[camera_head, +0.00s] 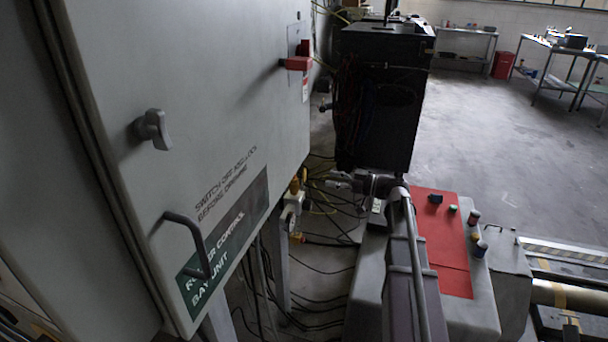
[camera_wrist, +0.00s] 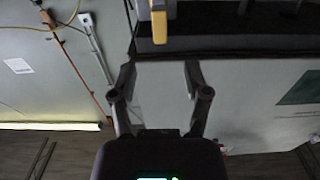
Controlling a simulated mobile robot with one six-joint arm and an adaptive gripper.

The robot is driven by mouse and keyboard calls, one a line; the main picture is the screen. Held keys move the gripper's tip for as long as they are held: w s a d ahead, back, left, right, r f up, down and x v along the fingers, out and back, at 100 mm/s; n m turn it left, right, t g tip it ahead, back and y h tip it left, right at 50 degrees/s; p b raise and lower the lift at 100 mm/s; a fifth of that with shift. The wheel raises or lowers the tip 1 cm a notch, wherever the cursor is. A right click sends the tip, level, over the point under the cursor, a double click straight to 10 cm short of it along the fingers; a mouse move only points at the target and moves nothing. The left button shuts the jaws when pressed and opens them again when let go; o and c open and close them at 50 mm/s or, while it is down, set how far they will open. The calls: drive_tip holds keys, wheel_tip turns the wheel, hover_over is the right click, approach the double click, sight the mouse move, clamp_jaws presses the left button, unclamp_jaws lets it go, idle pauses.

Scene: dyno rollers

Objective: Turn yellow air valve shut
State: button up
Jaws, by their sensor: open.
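The yellow air valve (camera_head: 294,186) is small in the head view, below the lower right edge of the grey cabinet. In the wrist view a yellow lever (camera_wrist: 159,26) hangs at the top middle, ahead of my fingertips and roughly in line with the space between them. My gripper (camera_wrist: 160,74) is open and empty, with a finger on each side. In the head view my gripper (camera_head: 330,179) points left at the valve, a short distance to its right. The fine detail of the valve is too small and dark to tell there.
The grey cabinet (camera_head: 200,70) with a red switch (camera_head: 298,63) and a black handle (camera_head: 190,240) fills the left. Loose cables (camera_head: 315,270) lie on the floor below. A black rack (camera_head: 375,100) stands behind. A red-topped console (camera_head: 442,240) is beside my arm.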

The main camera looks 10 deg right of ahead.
sight(305, 174)
drive_tip(key=x, duration=0.9)
drive_tip(key=shift+w+a, duration=0.1)
drive_tip(key=shift+a, duration=0.05)
clamp_jaws()
